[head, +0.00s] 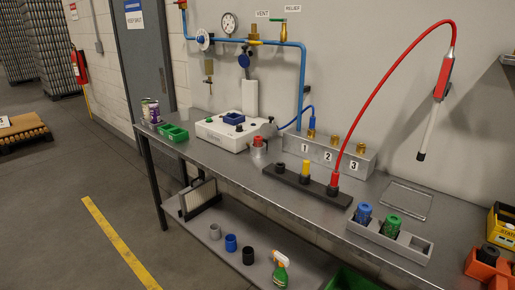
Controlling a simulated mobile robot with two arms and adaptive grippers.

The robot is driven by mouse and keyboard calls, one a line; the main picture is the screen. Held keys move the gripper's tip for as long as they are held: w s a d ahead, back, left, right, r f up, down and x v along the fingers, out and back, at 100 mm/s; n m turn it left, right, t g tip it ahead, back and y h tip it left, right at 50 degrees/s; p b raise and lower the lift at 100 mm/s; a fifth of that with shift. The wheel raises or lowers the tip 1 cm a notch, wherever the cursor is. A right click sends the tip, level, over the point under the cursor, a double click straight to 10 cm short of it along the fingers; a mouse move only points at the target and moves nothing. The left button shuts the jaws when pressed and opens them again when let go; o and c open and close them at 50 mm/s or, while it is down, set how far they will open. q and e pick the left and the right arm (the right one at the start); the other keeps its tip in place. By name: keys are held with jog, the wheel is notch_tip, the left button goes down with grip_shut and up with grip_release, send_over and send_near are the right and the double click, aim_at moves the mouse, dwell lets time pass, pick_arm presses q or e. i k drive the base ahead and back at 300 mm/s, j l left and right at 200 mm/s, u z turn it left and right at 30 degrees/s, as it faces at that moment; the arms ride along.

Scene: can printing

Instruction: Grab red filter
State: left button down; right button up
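A short red cylinder with a grey top (259,146) stands on the workbench beside the right end of the white machine (222,130); it looks like the red filter. A blue filter (363,213) and a green filter (391,226) stand upright in a grey holder (382,241) at the front right of the bench. The right-hand slot of this holder is empty. Neither of my grippers shows in the head view.
A black strip (306,188) holds black, yellow and red fittings; a red hose (375,82) rises from the red one to a wand on the wall. A numbered block (327,152) stands behind. Orange and yellow bins stand at far right. The lower shelf holds cups and a spray bottle (280,270).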

aim_at(258, 139)
jog(key=i+j+z, duration=0.25)
jog(key=i, duration=0.35)
jog(key=i+j+z, duration=0.25)
jog(key=i+j, duration=0.3)
